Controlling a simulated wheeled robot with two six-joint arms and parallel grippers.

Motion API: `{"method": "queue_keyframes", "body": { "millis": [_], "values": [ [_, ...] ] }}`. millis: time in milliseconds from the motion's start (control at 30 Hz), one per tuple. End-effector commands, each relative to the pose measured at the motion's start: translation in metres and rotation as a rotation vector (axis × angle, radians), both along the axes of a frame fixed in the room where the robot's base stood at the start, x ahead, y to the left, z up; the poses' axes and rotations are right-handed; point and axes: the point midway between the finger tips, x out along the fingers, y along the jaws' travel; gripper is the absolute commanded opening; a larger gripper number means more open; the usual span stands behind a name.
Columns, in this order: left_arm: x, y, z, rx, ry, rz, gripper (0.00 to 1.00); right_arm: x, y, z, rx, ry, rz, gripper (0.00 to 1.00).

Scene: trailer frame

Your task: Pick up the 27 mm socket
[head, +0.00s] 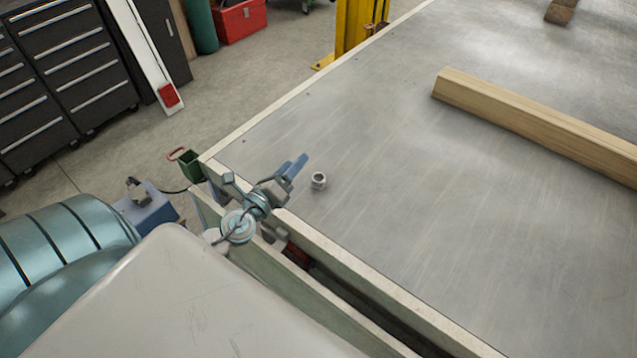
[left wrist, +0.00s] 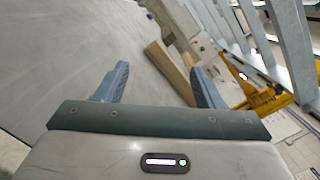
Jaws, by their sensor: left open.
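The socket (head: 319,181), a small silvery ring-like piece, sits on the grey metal deck (head: 400,200) near its front left edge in the head view. My left gripper (head: 297,166) is at the deck's edge, just left of the socket and apart from it. Its two blue fingers stand wide apart with nothing between them, as the left wrist view (left wrist: 160,82) shows. The socket does not show in the left wrist view. The socket's size marking cannot be read. My right gripper is not in view.
A long timber beam (head: 540,115) lies on the deck at the right, and a short wood block (head: 560,11) lies at the back. A yellow post (head: 357,30) stands beyond the far left edge. A pale raised rail (head: 340,262) borders the deck. The deck around the socket is clear.

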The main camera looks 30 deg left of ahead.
Motion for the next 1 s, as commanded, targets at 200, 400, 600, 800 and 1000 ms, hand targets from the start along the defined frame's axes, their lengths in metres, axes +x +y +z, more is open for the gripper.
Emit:
{"method": "queue_keyframes", "body": {
  "millis": [200,400,600,800,1000],
  "values": [
    [0.013,0.002,-0.069,0.613,0.201,-0.28,0.62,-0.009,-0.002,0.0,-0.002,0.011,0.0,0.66],
    [0.012,0.018,-0.105,0.853,0.319,-0.379,0.62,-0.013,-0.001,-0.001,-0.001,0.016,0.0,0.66],
    [0.034,0.013,-0.12,0.877,0.331,-0.389,0.62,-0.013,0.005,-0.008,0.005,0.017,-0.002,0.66],
    [0.056,0.007,-0.128,0.875,0.332,-0.389,0.62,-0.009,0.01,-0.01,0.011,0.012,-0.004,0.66],
    [0.069,0.002,-0.133,0.873,0.331,-0.39,0.62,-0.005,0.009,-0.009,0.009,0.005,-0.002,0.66]
  ]
}}
